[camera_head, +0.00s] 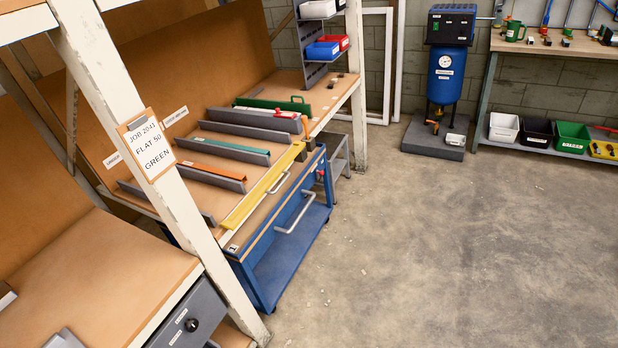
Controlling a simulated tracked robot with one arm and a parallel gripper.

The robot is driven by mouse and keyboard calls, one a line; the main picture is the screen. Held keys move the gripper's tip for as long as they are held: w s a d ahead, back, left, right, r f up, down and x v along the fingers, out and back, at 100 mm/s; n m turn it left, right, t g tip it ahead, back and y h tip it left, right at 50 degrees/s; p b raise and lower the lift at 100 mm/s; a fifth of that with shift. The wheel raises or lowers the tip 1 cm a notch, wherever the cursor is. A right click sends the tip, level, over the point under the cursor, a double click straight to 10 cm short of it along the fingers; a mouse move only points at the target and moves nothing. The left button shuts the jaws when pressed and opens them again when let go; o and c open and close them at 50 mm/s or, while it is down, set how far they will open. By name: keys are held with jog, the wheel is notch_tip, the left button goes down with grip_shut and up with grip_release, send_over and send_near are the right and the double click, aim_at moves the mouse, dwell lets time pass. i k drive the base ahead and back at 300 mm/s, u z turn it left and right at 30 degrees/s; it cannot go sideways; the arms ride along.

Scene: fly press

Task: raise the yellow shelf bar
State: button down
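The yellow shelf bar (262,186) runs along the front edge of a wooden shelf (160,172), in the middle left of the view.
A blue cart (290,262) with a handle stands right under the bar. A white post (130,130) with a job clipboard (146,144) rises at left. A blue tank (446,75) and a workbench (570,45) stand at the back. The concrete floor (450,240) at right is clear.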

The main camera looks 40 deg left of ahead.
aim_at(237, 215)
jog(key=u, duration=0.4)
jog(key=i, duration=1.25)
jog(key=u, duration=0.6)
